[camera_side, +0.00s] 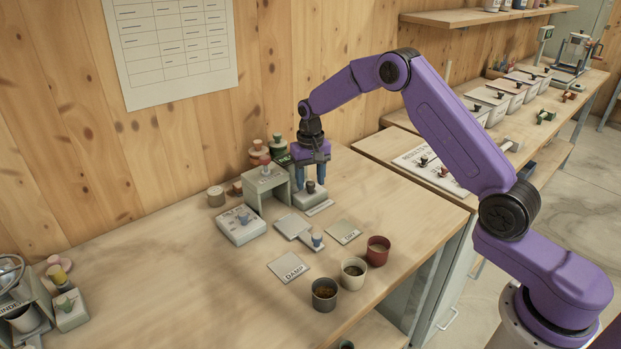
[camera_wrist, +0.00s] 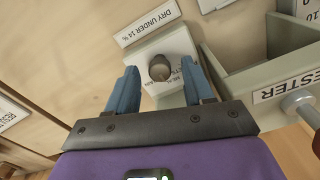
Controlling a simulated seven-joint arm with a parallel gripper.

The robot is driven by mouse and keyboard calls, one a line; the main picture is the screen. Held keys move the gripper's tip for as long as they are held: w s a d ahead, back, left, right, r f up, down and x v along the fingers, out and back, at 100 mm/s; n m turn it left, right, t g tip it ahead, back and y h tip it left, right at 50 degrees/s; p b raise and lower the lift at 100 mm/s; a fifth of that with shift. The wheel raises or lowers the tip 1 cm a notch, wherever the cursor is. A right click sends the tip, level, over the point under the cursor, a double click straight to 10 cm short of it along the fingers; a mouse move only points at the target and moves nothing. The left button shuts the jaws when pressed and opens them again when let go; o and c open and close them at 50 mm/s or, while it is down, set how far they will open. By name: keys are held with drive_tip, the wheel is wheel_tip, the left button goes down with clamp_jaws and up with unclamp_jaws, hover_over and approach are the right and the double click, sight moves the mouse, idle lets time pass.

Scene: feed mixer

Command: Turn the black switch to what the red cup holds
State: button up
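The black switch is a dark round knob (camera_wrist: 160,68) on a pale box with small lettering, only partly readable, at its sides. It also shows in the side view (camera_side: 310,187) below my gripper. My gripper (camera_side: 309,181) points down over it. In the wrist view my gripper (camera_wrist: 161,84) is open, its two blue fingers apart, one on each side of the knob, with visible gaps. The red cup (camera_side: 378,251) stands upright at the right of the table; its contents look greyish, too small to identify.
A cream cup (camera_side: 353,273) and dark grey cup (camera_side: 324,295) holding brown material stand near the red cup. Flat plates read DAMP (camera_side: 289,268) and DRY (camera_side: 344,232). A grey-green tester stand (camera_side: 267,186) is close left of the switch box.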

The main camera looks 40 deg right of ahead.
sight(310, 183)
wheel_tip(310, 183, up, 18)
drive_tip(key=shift+f, duration=0.25)
idle(0.5)
idle(0.3)
drive_tip(key=s+a+n, duration=0.4)
drive_tip(key=s+a, duration=0.2)
drive_tip(key=s, duration=0.4)
drive_tip(key=s+a+n, duration=0.4)
drive_tip(key=s+a, duration=0.1)
drive_tip(key=s, duration=0.5)
drive_tip(key=s+d+f+n, duration=0.2)
drive_tip(key=s+d+n, duration=0.1)
drive_tip(key=s, duration=0.9)
drive_tip(key=s+d+f+n, duration=0.2)
drive_tip(key=s+n, duration=0.3)
drive_tip(key=s, duration=0.7)
drive_tip(key=shift+d+f, duration=0.3)
drive_tip(key=shift+d, duration=0.3)
